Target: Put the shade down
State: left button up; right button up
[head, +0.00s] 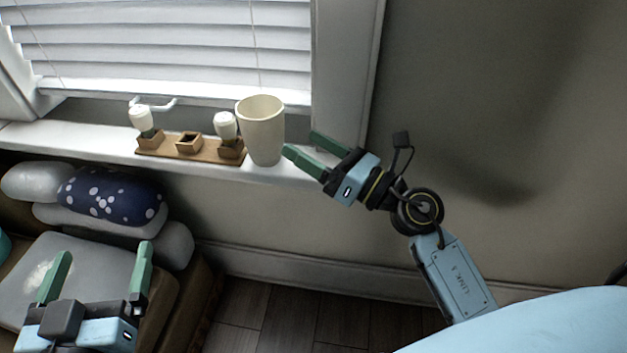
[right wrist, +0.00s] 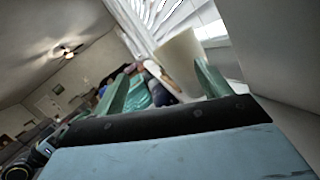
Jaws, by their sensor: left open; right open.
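A cream, tapered, open-topped shade (head: 264,135) stands upright on the white window sill (head: 190,168), at the right end of a wooden holder. My right gripper (head: 302,144) is open just right of the shade, its green fingers pointing at it, with a small gap in the head view. In the right wrist view the shade (right wrist: 181,62) shows beyond and between the open fingers (right wrist: 163,85). My left gripper (head: 103,252) is open and empty at lower left, in front of the cushioned seat, far from the shade.
The wooden holder (head: 170,151) carries two white bulbs (head: 141,119) (head: 225,125) and an empty middle block. White blinds (head: 180,40) hang behind the sill. Cushions (head: 112,193) are piled below at left. Bare wall (head: 480,110) lies right of the window.

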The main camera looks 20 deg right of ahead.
jog(key=s+r+m+t+h, duration=0.4)
jog(key=r+m+t, duration=0.1)
jog(key=m, duration=1)
jog(key=s+a+f+m+g+h, duration=0.2)
jog(key=f+m, duration=0.4)
jog(key=m, duration=1.4)
jog(key=shift+s+a+f+m+g+h, duration=0.2)
jog(key=shift+s+a+m+g+h, duration=0.15)
jog(key=shift+s+a+g, duration=0.75)
jog(key=shift+w+d, duration=0.15)
jog(key=shift+d, duration=0.15)
jog(key=shift+c, duration=0.2)
